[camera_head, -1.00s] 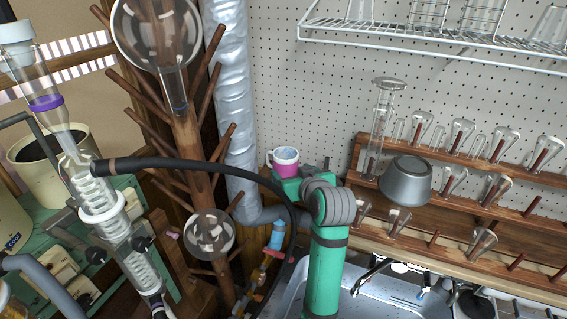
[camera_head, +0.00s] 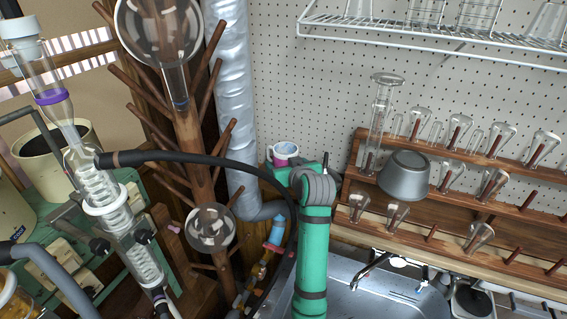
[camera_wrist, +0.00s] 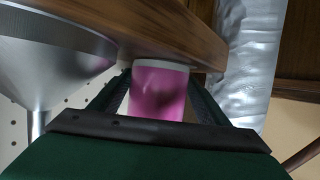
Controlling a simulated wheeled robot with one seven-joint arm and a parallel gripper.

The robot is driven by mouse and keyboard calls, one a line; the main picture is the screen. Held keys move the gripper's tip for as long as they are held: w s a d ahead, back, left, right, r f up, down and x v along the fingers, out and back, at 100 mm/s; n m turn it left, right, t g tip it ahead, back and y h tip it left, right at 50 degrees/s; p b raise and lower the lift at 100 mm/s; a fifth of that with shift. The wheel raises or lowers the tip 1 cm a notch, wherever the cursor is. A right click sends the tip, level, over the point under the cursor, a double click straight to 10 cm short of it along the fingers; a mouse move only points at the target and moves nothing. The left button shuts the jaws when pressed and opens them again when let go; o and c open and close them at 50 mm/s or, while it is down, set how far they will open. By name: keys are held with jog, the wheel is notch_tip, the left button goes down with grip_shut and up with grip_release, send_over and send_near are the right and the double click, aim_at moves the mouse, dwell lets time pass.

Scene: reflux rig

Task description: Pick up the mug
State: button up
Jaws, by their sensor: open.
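The mug (camera_head: 285,149) is white at the rim and pink below. In the head view it is near the pegboard wall, with its lower part hidden behind my green gripper. In the wrist view the mug (camera_wrist: 158,92) shows its pink side and a pale rim. My gripper (camera_wrist: 157,100) is open, with one dark finger on each side of the mug. I cannot tell whether either finger touches it. The fingertips are hidden in the head view.
A wooden rack (camera_head: 480,205) with inverted glassware and a grey metal vessel (camera_head: 405,176) is to the right. A silver duct (camera_head: 234,90) and a wooden peg stand (camera_head: 190,150) are close on the left. A black hose (camera_head: 240,163) arcs nearby. A sink (camera_head: 345,300) is below.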

aim_at(282, 152)
jog(key=c, duration=1)
jog(key=shift+r, duration=0.15)
jog(key=shift+r, duration=0.45)
notch_tip(282, 152, up, 2)
jog(key=shift+r, duration=0.15)
jog(key=s+r, duration=0.3)
jog(key=s, duration=0.1)
jog(key=s+r, duration=0.3)
jog(key=s, duration=0.2)
jog(key=s+a+r, duration=0.1)
jog(key=s+r, duration=0.2)
jog(key=s, duration=0.2)
jog(key=shift+a+r, duration=0.1)
jog(key=shift+r, duration=0.2)
